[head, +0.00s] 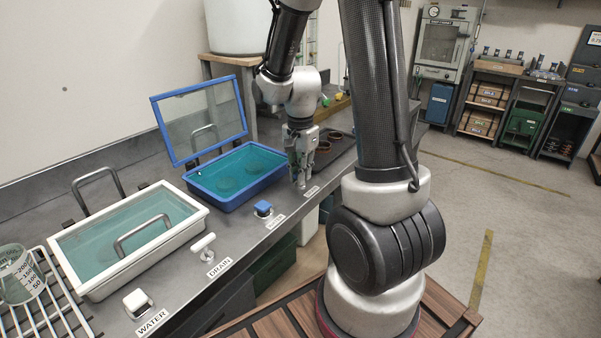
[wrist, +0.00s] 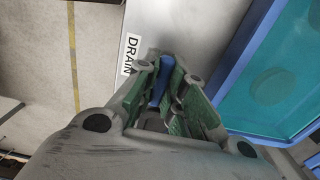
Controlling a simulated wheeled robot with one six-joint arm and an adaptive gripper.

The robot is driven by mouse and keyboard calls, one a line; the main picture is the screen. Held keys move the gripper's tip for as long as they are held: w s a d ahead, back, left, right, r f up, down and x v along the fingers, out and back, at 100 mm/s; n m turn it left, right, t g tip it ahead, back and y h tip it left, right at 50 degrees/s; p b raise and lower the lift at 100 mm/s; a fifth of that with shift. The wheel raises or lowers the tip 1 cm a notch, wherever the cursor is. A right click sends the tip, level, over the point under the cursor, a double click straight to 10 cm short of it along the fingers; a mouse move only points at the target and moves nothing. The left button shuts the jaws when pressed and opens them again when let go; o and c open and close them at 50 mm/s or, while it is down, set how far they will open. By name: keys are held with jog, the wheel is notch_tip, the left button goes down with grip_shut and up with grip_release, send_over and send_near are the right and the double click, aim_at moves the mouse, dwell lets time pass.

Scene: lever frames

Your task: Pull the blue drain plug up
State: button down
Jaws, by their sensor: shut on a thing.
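My gripper (head: 299,186) points down at the counter, just right of the blue-rimmed bath and beside its DRAIN label (head: 312,191). In the wrist view the green-padded fingers of my gripper (wrist: 163,85) are shut on the blue drain plug (wrist: 159,86). The DRAIN label (wrist: 132,53) lies beside it there. In the head view my fingers hide the plug. I cannot tell whether it is seated or raised. The blue-rimmed bath (head: 196,190) holds teal liquid, and its glass lid stands open.
A blue knob (head: 263,207) sits on the counter front left of my gripper. A white-rimmed bath (head: 77,284) stands further left, with a white drain handle (head: 203,243) and a white knob (head: 137,301) before it. The raised blue-framed lid (head: 160,125) stands behind the blue bath.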

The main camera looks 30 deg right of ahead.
jog(key=shift+r, duration=1.25)
jog(key=c, duration=1.5)
grip_release()
notch_tip(320, 180, up, 12)
jog(key=s+a+r+n+t, duration=0.1)
jog(key=s+n, duration=0.3)
jog(key=s, duration=0.1)
jog(key=s+a+r+n+t, duration=0.1)
jog(key=s+r+n+t, duration=0.1)
jog(key=s+n, duration=0.3)
jog(key=s+a+r+n+t, duration=0.1)
jog(key=s+n, duration=0.4)
jog(key=s, duration=0.1)
jog(key=shift+s+r, duration=0.25)
jog(key=shift+r, duration=0.1)
